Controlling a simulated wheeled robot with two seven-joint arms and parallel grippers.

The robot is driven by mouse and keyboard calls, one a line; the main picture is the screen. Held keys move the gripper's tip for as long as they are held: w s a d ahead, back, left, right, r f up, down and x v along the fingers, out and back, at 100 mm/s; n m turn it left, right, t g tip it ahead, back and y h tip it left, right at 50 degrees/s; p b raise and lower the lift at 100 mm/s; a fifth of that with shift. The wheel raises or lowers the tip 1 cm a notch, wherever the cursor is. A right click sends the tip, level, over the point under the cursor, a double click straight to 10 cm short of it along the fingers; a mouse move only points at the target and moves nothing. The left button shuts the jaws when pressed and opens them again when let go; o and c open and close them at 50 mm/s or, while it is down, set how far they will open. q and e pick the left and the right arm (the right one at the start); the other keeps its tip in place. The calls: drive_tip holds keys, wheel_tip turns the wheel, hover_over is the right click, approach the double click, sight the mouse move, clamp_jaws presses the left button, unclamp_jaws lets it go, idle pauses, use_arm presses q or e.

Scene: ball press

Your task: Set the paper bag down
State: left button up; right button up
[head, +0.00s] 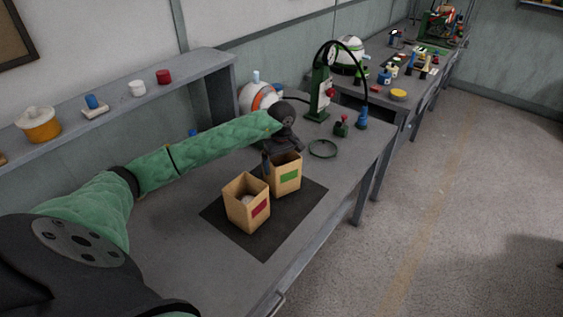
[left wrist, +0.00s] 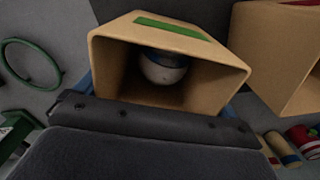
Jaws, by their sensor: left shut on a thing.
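A tan paper bag with a green label (head: 287,175) stands upright on or just above the dark mat (head: 222,222); I cannot tell whether its base touches. In the left wrist view the green-label bag (left wrist: 115,75) opens toward the camera, with a white and dark ball (left wrist: 163,67) inside. A second tan bag with a red label (head: 246,207) stands on the mat beside it, with a pale ball inside. It also shows partly in the left wrist view (left wrist: 270,45). My right gripper is not in view.
A green press (head: 320,88) with a gauge and black hose stands behind the bags. A green ring (head: 323,149) lies on the table (head: 170,232) right of them. A grey shelf (head: 120,108) with small containers runs along the left. The mat's front part is clear.

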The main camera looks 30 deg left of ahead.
use_arm(q)
drive_tip(key=shift+f, duration=0.5)
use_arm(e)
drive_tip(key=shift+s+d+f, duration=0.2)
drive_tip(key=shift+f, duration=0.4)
use_arm(q)
drive_tip(key=shift+f, duration=0.1)
drive_tip(key=o, duration=0.8)
drive_tip(key=shift+o, duration=0.2)
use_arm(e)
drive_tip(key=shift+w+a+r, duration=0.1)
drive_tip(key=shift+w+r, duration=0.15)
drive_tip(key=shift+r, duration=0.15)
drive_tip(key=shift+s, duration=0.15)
